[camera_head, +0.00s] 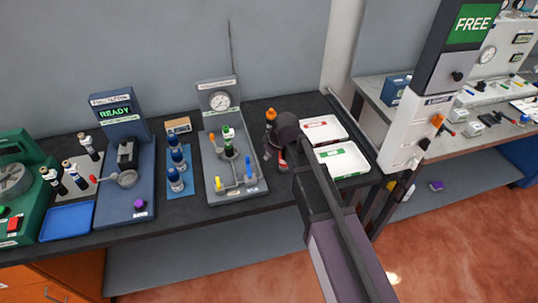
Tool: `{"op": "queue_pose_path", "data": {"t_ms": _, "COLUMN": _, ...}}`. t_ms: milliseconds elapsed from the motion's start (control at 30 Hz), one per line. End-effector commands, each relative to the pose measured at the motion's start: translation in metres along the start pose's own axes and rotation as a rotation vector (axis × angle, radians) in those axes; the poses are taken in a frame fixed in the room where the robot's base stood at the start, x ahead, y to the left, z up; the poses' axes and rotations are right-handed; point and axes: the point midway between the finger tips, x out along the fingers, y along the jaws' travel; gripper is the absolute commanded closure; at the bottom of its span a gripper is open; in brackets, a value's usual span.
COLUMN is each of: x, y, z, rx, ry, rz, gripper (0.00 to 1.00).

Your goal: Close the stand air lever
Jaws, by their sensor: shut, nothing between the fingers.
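The grey test stand (212,180) stands on the dark bench, with a round gauge (220,101) on its back panel and a green-topped part upright in its middle. A yellow lever (218,184) is at its front left and a blue lever (249,169) at its front right. An orange part shows at its left edge. The labels are too small to read, so I cannot tell which lever is the air one. My gripper (270,153) is just right of the stand, apart from the levers, shut and empty. My wrist partly covers it.
An orange-topped item (271,115) stands close behind my gripper. Two white trays, red-marked (318,131) and green-marked (349,161), lie to the right. Blue-capped bottles on a blue mat (179,192) and a "READY" machine (117,111) stand to the left.

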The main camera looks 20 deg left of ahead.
Motion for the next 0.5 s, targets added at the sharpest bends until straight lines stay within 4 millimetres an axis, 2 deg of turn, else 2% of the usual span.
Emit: {"op": "queue_pose_path", "data": {"t_ms": 500, "x": 0.0029, "y": -0.001, "z": -0.0082, "rx": 0.018, "ry": 0.0, "rz": 0.007, "gripper": 1.0}}
